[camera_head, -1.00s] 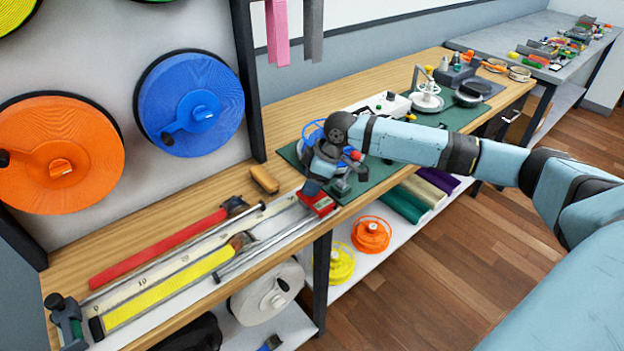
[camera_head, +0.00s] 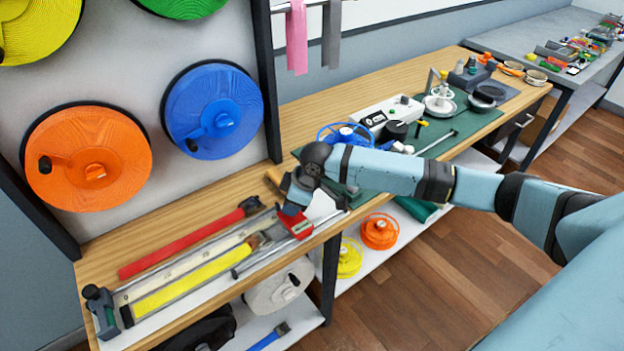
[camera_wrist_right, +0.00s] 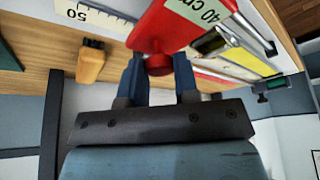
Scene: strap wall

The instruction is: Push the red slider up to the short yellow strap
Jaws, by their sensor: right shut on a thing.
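The red slider (camera_head: 297,223) sits on the rail of the measuring board at the bench's front edge. In the right wrist view the slider (camera_wrist_right: 180,22) carries a "40 cm" label and a round red knob. My right gripper (camera_wrist_right: 158,72) is shut on that knob, one finger on each side; it also shows in the head view (camera_head: 296,203). The short yellow strap (camera_head: 190,283) lies along the board left of the slider. Its metal-clipped right end is close to the slider; I cannot tell whether they touch. My left gripper is out of view.
A longer red strap (camera_head: 185,245) lies behind the yellow one. A dark clamp (camera_head: 101,308) stands at the board's left end. A tan block (camera_wrist_right: 90,62) is on the bench behind the board. A green mat (camera_head: 450,125) with tools lies to the right.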

